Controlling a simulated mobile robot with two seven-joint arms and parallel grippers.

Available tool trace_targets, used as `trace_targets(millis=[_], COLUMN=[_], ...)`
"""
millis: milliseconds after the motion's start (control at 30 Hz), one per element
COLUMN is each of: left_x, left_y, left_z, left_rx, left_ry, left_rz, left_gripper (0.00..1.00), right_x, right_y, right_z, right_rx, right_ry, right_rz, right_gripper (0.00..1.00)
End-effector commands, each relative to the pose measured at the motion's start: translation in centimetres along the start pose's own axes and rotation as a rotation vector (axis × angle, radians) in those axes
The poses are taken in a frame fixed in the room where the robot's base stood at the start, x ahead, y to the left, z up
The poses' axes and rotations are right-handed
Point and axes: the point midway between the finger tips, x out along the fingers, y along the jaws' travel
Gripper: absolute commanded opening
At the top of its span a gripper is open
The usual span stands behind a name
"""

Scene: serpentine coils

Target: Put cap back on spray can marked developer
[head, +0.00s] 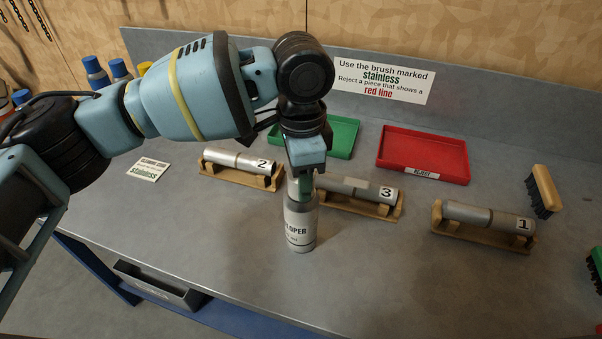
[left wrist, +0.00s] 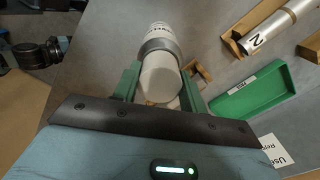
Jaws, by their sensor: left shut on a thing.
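The spray can (head: 301,232) stands upright on the bench, with the end of the word "developer" readable on its pale label. The can also shows in the left wrist view (left wrist: 158,36). My left gripper (head: 304,187) is directly above the can, pointing down. In the left wrist view its green fingers (left wrist: 160,82) are shut on a pale cap (left wrist: 160,78), one finger on each side. The cap lines up with the can's top and appears to meet it at the grey shoulder. I cannot tell whether it is fully seated. My right gripper is not in view.
Metal tubes on wooden cradles stand nearby: number 2 (head: 240,161), number 3 (head: 357,189) and number 1 (head: 489,217). A green tray (head: 343,134) and a red reject tray (head: 446,148) lie behind. Brushes (head: 545,190) lie at right. The front bench is clear.

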Motion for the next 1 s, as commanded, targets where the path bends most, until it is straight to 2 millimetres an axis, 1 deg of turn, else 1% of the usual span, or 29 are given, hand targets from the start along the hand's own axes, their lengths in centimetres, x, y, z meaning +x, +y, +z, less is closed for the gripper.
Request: trace_targets(millis=[167,200,367,567,733,1000], left_x=[0.03,0.03,0.02,0.01,0.01,-0.04], left_y=[0.01,0.00,0.01,0.00,0.00,0.00], left_z=[-0.01,-0.01,-0.01,-0.01,0.00,0.00], left_rx=[0.000,0.000,0.000,0.000,0.000,0.000], left_ry=[0.000,0.000,0.000,0.000,0.000,0.000], left_rz=[0.001,0.001,0.000,0.000,0.000,0.000], left_gripper=[0.21,0.46,0.67,0.67,0.89,0.89], right_x=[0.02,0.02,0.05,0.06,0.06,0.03], right_y=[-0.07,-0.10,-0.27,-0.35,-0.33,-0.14], right_z=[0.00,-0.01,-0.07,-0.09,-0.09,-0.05], right_rx=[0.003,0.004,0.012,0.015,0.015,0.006], right_ry=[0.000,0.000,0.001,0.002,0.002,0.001], right_rz=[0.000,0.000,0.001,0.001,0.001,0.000], right_gripper=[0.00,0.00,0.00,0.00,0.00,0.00])
